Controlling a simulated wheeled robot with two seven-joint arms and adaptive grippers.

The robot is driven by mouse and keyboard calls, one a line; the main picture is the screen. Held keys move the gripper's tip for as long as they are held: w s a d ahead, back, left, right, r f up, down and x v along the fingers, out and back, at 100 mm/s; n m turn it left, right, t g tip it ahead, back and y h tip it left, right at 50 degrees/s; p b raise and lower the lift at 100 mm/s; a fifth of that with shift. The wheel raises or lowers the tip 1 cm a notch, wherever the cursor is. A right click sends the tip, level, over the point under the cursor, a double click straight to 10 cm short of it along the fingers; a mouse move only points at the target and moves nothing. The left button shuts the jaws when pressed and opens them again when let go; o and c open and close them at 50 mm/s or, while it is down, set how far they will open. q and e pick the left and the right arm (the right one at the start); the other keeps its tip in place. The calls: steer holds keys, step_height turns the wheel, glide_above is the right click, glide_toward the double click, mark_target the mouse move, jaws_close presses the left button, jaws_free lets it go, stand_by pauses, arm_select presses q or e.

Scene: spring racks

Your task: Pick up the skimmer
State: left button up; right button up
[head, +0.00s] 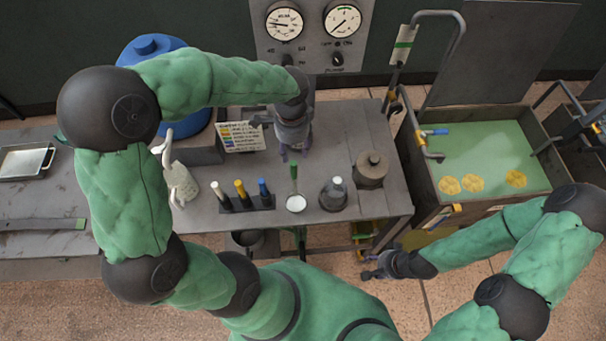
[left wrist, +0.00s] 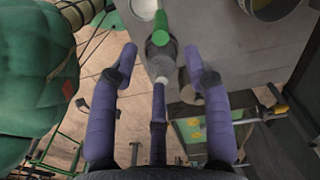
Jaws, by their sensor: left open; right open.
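The skimmer appears to be the tool with a green handle (head: 294,178) and a round white head (head: 296,204), near the front edge of the grey workbench. In the left wrist view its green handle (left wrist: 161,27) points up toward the camera, beyond my fingers. My left gripper (head: 294,152) is open and empty, pointing down just behind the handle's top in the head view. Its purple fingers also show in the left wrist view (left wrist: 159,72), spread and apart from the handle. My right gripper (head: 369,269) is open and empty, low in front of the bench's right end.
A rack with white, yellow and blue-topped bottles (head: 243,200) stands left of the skimmer. A dark flask with a white cap (head: 333,194) and a lidded pot (head: 371,170) stand to its right. A green-lined bin (head: 490,158) is further right.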

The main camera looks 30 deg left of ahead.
mark_target(293, 168)
arm_select(q)
steer(key=shift+w+f, duration=0.1)
steer(key=shift+f, duration=0.3)
steer(key=f, duration=0.3)
steer(key=shift+s+f, duration=0.25)
steer(key=shift+w+a+f+b, duration=0.1)
steer(key=shift+f+b, duration=0.1)
steer(key=shift+f, duration=1.4)
steer(key=shift+w+a+f+b, duration=0.1)
steer(key=shift+f+b, duration=0.05)
steer(key=shift+f, duration=1.4)
jaws_close()
